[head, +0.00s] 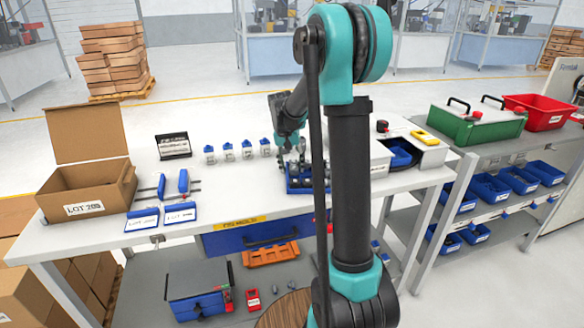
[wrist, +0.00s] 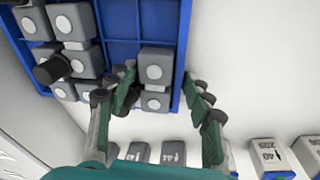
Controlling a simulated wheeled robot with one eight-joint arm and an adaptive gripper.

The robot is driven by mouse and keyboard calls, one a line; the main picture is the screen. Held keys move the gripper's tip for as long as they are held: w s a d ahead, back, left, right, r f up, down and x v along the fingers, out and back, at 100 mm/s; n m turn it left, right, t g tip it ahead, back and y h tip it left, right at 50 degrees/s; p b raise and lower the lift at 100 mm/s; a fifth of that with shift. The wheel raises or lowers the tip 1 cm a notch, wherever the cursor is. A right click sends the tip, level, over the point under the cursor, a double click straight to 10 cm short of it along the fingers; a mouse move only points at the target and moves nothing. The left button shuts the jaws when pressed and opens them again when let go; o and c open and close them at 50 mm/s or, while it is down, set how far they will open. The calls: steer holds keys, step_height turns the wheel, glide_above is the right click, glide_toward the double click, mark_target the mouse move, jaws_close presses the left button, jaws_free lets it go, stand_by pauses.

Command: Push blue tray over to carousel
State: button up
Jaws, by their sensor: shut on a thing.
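The blue tray (head: 300,190) stands on the white workbench, partly hidden behind my arm. In the wrist view the blue tray (wrist: 122,22) holds several grey blocks with round white faces, and one has a black knob. My gripper (wrist: 165,88) is at one end of the tray. One finger is inside, beside a grey block (wrist: 155,66), and the other is outside the tray's side wall. The jaws are shut with the block and wall between them. A round blue part in a white housing (head: 402,153) stands right of the tray; I cannot tell whether it is the carousel.
A black labelled box (head: 173,146) and an open cardboard box (head: 88,190) are to the left. A yellow item (head: 425,137) lies at right. The bench between the tray and blue-handled items is clear.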

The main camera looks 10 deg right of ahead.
steer(key=shift+o, duration=0.4)
steer(key=shift+w+d, duration=0.3)
steer(key=shift+d, duration=0.45)
steer(key=shift+o, duration=0.3)
steer(key=o, duration=1.6)
steer(key=shift+d, duration=0.2)
steer(key=shift+a, duration=0.2)
steer(key=shift+r, duration=0.1)
steer(key=shift+a+r, duration=0.15)
steer(key=shift+r, duration=0.2)
steer(key=r, duration=0.3)
steer(key=a+r, duration=0.1)
steer(key=r, duration=0.7)
steer(key=shift+s+a, duration=0.2)
steer(key=shift+a, duration=0.15)
